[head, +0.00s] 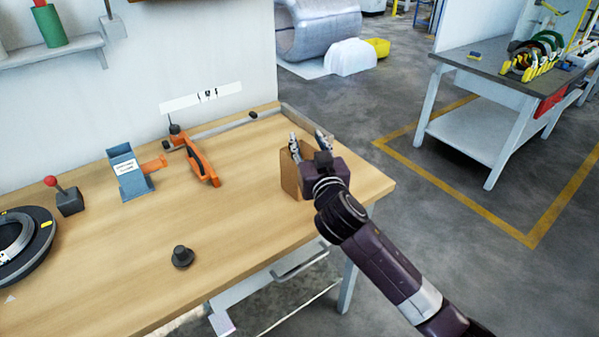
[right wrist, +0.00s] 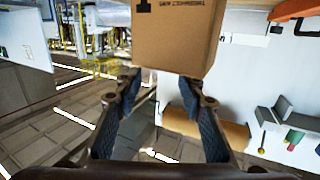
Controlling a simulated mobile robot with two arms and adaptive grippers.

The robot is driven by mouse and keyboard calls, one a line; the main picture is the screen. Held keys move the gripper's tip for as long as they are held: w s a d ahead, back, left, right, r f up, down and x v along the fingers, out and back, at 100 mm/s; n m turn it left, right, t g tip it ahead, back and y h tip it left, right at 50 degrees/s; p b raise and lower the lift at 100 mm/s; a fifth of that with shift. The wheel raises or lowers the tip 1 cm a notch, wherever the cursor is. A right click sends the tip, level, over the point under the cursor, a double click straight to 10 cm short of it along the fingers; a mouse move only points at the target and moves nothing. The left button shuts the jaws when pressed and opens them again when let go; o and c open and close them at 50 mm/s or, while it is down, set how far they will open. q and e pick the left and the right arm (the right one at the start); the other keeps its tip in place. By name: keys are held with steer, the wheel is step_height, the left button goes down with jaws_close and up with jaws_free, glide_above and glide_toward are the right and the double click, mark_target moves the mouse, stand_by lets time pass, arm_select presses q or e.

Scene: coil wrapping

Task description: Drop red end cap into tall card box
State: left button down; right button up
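The tall card box (head: 289,178) stands on the wooden bench near its right end, partly hidden behind my right gripper. In the right wrist view the box (right wrist: 178,38) is at the top centre, with dark print on its face. My right gripper (head: 309,141) is at the box's top; its fingers also show in the right wrist view (right wrist: 163,80), spread apart with nothing visible between them. The box's inside is hidden. I cannot make out a red end cap in either view. My left gripper is not in view.
On the bench (head: 245,225) are a dark knobbed piece (head: 182,257), a blue-grey labelled holder (head: 128,174), an orange tool (head: 201,162), a red-balled lever (head: 64,196) and a dark coil (head: 24,236). The bench's front centre is mostly clear. Another table (head: 465,75) stands at the right.

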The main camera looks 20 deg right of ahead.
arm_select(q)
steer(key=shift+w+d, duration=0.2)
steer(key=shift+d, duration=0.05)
arm_select(e)
steer(key=s, duration=1.2)
steer(key=shift+a+r, duration=0.3)
steer(key=shift+a, duration=0.1)
steer(key=shift+w, duration=0.1)
